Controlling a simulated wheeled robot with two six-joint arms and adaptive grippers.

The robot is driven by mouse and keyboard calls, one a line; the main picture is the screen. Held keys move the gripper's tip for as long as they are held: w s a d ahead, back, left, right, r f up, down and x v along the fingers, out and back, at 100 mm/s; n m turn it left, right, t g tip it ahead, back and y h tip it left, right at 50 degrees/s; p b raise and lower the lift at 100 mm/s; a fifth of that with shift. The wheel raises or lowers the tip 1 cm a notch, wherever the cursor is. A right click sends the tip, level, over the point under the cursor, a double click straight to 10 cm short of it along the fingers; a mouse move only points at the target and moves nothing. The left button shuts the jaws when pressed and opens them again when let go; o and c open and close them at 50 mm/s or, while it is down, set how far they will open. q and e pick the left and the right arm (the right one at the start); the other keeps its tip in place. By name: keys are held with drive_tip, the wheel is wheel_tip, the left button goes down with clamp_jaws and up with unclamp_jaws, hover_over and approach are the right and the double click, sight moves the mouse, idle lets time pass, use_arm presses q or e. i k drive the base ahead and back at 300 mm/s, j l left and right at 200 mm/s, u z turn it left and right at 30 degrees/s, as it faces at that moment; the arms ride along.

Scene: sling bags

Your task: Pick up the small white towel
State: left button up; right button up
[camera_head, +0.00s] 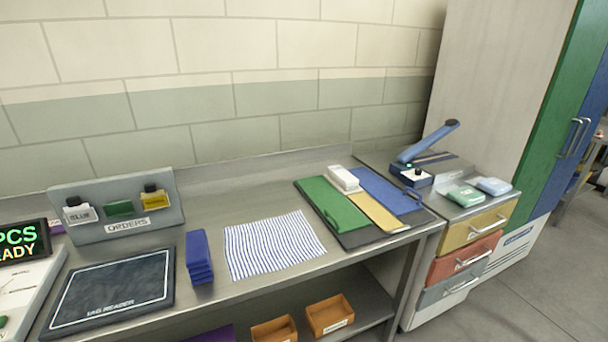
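A white cloth with thin blue stripes (273,245) lies flat on the middle of the grey metal bench. It is the only towel-like thing that I can make out, and no plain white towel shows clearly. A small white block-like item (343,179) sits at the back of a dark mat to the right; I cannot tell whether it is folded cloth. Neither of my grippers is in view, and nothing touches the striped cloth.
Left of the cloth are a stack of blue pieces (199,257), a dark tag reader pad (112,290) and an ORDERS stand (119,205). Right are green (333,204), yellow and blue panels on the mat, then a blue-handled press (428,143) above drawers. Bare bench lies behind the cloth.

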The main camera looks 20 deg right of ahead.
sight(343, 177)
drive_tip(key=l+u, duration=0.1)
drive_tip(key=l, duration=0.45)
drive_tip(key=l+u, duration=0.15)
drive_tip(key=l, duration=0.4)
drive_tip(key=k+l+u, duration=0.1)
drive_tip(key=l, duration=0.4)
drive_tip(key=l+u, duration=0.15)
drive_tip(key=l, duration=0.4)
drive_tip(key=k+l+u, duration=0.1)
drive_tip(key=l, duration=0.4)
drive_tip(key=k, duration=0.05)
